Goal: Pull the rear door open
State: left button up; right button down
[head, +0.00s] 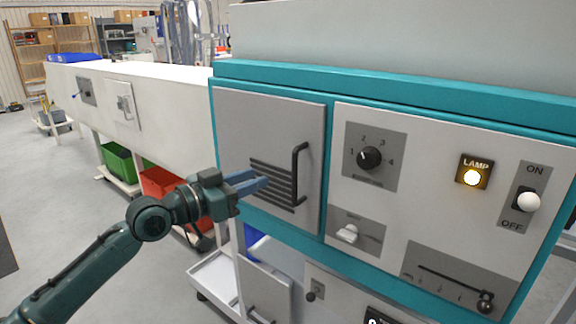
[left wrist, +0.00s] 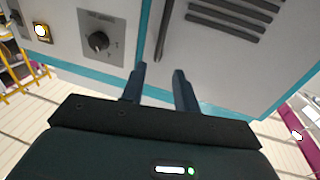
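A grey door (head: 230,115) with dark vent slots and a black vertical bar handle (head: 299,175) is shut on the teal-framed machine. My left gripper (head: 262,182) is in front of this door, left of the handle in the head view. In the left wrist view the two fingers (left wrist: 160,85) are apart with nothing between them. The handle (left wrist: 162,32) shows beyond their tips, apart from them, with the door's vent slots to its right. I cannot tell from a label whether this is the rear door. My right gripper is not in view.
A control panel with a rotary knob (head: 370,158), a lit lamp (head: 472,173) and an ON/OFF switch (head: 528,201) is right of the door. A smaller door (head: 125,103) is on the white housing at left. Red (head: 160,183) and green (head: 118,160) bins stand below.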

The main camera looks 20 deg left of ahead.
aim_at(293, 165)
pick_arm(q)
jog(key=p+x, duration=0.2)
jog(key=x, duration=1)
jog(key=shift+d, duration=0.1)
jog(key=shift+c, duration=0.5)
grip_shut()
